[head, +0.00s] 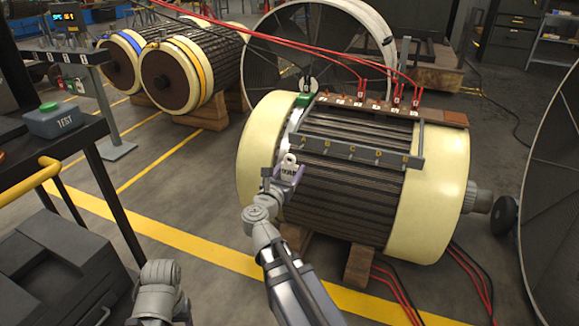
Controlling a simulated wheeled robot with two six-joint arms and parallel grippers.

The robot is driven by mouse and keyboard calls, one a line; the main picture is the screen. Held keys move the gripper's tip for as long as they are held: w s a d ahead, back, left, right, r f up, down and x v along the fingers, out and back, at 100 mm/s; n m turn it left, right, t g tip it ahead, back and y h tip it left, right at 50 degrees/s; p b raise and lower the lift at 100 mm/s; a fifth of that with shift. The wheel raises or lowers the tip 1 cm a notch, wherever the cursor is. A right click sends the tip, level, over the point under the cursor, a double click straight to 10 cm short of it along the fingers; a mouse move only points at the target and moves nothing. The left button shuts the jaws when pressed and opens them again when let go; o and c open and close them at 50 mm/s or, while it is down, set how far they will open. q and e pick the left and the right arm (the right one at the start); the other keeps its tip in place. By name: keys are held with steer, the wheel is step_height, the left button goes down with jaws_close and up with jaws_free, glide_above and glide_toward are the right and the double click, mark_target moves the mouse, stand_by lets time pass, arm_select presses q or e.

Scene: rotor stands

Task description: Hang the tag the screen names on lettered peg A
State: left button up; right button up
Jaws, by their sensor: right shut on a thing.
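My right gripper (285,175) is shut on a small white tag (289,167). The tag is upright, with a hole near its top and dark print too small to read surely. A grey peg rail (340,151) with letters A to E runs across the front of the large cream-ended rotor. Letter A is at its left end, and the held tag is just below and left of it, apparently apart from the rail. The screen (65,16) at the upper left shows small lit characters that I cannot read surely. My left gripper's fingers are out of view.
The rotor (441,190) rests on wooden blocks (359,265). Red cables (330,55) loop above its terminal strip. A stand (68,55) at the left has small tags hanging from it. A tester box (52,121) stands on a dark cart.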

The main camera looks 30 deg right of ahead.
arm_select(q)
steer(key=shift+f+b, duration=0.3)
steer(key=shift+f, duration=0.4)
arm_select(e)
steer(key=shift+a+f, duration=0.2)
steer(key=shift+f, duration=0.45)
steer(key=shift+w+d, duration=0.1)
steer(key=shift+w, duration=0.05)
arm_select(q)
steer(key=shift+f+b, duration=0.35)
arm_select(e)
steer(key=x, duration=1.1)
steer(key=shift+d+f, duration=0.25)
steer(key=shift+f, duration=0.1)
steer(key=shift+w, duration=0.1)
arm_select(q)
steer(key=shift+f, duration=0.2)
arm_select(e)
steer(key=shift+f, duration=0.2)
stand_by(0.4)
steer(key=o, duration=1.1)
